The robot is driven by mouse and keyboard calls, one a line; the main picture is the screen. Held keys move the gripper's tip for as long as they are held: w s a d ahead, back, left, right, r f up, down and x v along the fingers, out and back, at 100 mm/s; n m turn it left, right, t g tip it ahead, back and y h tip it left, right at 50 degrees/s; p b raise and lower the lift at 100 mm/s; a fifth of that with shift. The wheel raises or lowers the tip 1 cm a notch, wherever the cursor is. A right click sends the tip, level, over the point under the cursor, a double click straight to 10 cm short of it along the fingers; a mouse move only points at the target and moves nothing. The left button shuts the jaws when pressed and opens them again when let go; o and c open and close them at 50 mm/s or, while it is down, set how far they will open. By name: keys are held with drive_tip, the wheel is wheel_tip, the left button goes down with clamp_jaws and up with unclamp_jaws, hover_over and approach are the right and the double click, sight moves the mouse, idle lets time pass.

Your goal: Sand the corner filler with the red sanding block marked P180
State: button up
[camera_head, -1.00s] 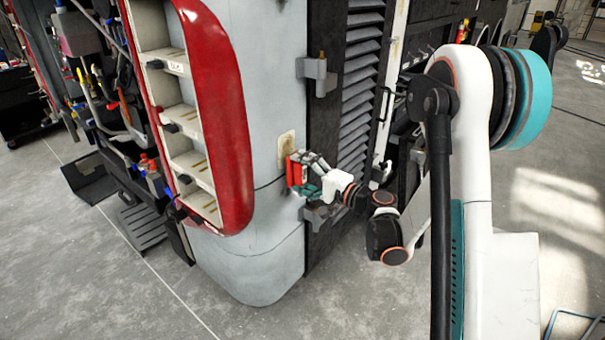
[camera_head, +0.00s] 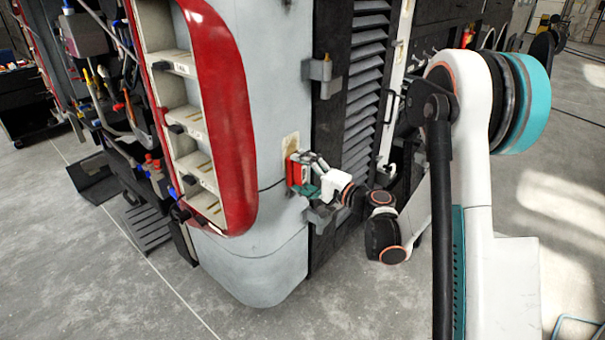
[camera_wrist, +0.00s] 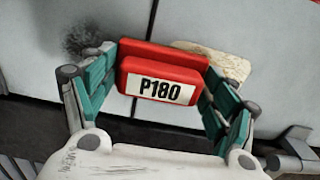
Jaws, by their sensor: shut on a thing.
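The red sanding block (camera_wrist: 163,62), with a white label reading P180, is held between the teal fingers of my gripper (camera_wrist: 160,90) in the wrist view. In the head view the block (camera_head: 293,170) is at the grey rounded corner panel, in my gripper (camera_head: 306,173). The corner filler is a beige patch; it shows above the block in the head view (camera_head: 290,141) and behind its upper right side in the wrist view (camera_wrist: 228,62). The block covers part of the patch. I cannot tell whether its face touches the panel.
A dark smudge (camera_wrist: 88,38) marks the panel left of the block. A hinge (camera_head: 326,76) and black louvres (camera_head: 366,85) stand right of the corner. A red-edged cabinet of cream shelves (camera_head: 190,120) is to the left. The floor in front (camera_head: 340,310) is clear.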

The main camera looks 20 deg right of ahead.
sight(291, 134)
drive_tip(key=shift+r, duration=0.15)
drive_tip(key=shift+s+r+p, duration=0.1)
drive_tip(key=shift+r+p, duration=0.9)
drive_tip(key=shift+r, duration=0.7)
drive_tip(key=shift+r+p, duration=1.95)
drive_tip(key=shift+r, duration=1.75)
drive_tip(key=shift+f, duration=0.1)
drive_tip(key=shift+f+b, duration=4.25)
drive_tip(key=shift+f, duration=0.25)
drive_tip(key=shift+f+b, duration=0.3)
drive_tip(key=shift+f, duration=0.7)
drive_tip(key=shift+a, duration=0.15)
drive_tip(key=shift+r, duration=0.2)
